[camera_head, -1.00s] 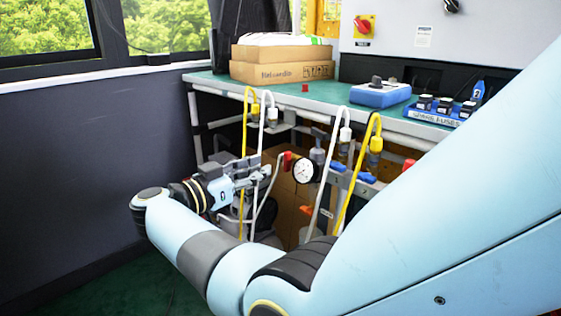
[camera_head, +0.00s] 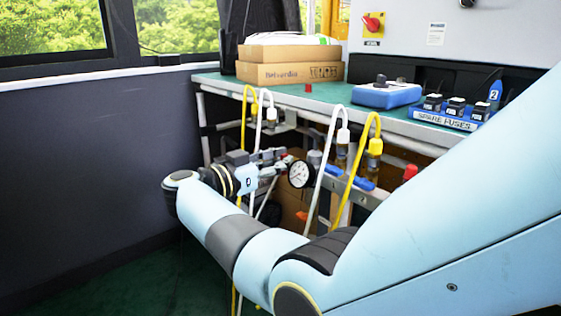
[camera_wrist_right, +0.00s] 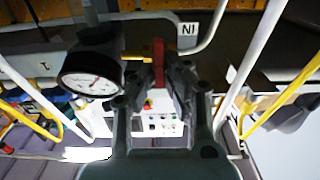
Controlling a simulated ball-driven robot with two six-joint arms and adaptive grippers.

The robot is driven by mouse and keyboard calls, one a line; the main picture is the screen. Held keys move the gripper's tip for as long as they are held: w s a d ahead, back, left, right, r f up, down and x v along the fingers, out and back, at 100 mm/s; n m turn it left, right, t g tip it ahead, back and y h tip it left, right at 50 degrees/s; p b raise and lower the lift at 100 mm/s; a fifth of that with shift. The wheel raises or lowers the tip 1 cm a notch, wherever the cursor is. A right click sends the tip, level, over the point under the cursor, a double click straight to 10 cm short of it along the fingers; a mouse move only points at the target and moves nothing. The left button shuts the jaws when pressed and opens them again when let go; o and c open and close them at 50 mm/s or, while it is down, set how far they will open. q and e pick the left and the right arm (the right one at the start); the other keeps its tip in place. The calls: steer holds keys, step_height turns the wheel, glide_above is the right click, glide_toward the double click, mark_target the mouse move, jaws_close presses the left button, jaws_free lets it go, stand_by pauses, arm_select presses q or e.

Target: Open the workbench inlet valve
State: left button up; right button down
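The inlet valve's red handle (camera_wrist_right: 158,62) shows in the right wrist view, beside a label reading "IN" (camera_wrist_right: 188,30) that appears upside down. My right gripper (camera_wrist_right: 158,82) is open, with a finger on each side of the handle; I cannot tell whether either touches it. In the head view my right gripper (camera_head: 275,158) reaches under the workbench, just left of the round pressure gauge (camera_head: 300,174). The gauge also shows in the right wrist view (camera_wrist_right: 92,82), left of the fingers. The handle is mostly hidden in the head view. My left gripper is out of view.
White hoses (camera_head: 326,165) and yellow hoses (camera_head: 358,165) hang in front of the pipework right of the gripper. Blue handles (camera_head: 362,183) sit right of the gauge. The green-topped workbench (camera_head: 300,98) is above, and a dark wall (camera_head: 90,170) stands left.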

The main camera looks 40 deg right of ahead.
steer(key=shift+m, duration=0.3)
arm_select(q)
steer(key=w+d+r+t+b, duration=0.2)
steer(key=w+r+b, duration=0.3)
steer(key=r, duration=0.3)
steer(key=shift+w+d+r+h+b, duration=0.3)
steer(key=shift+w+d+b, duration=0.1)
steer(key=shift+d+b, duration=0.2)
arm_select(e)
steer(key=shift+s+f+m, duration=0.2)
steer(key=shift+f+m, duration=0.05)
steer(key=shift+m, duration=2.65)
steer(key=shift+s+f+m, duration=0.2)
steer(key=shift+s+m, duration=0.05)
steer(key=shift+m, duration=2.65)
steer(key=shift+s+f+m, duration=0.2)
steer(key=shift+f+m, duration=0.05)
steer(key=shift+m, duration=2.65)
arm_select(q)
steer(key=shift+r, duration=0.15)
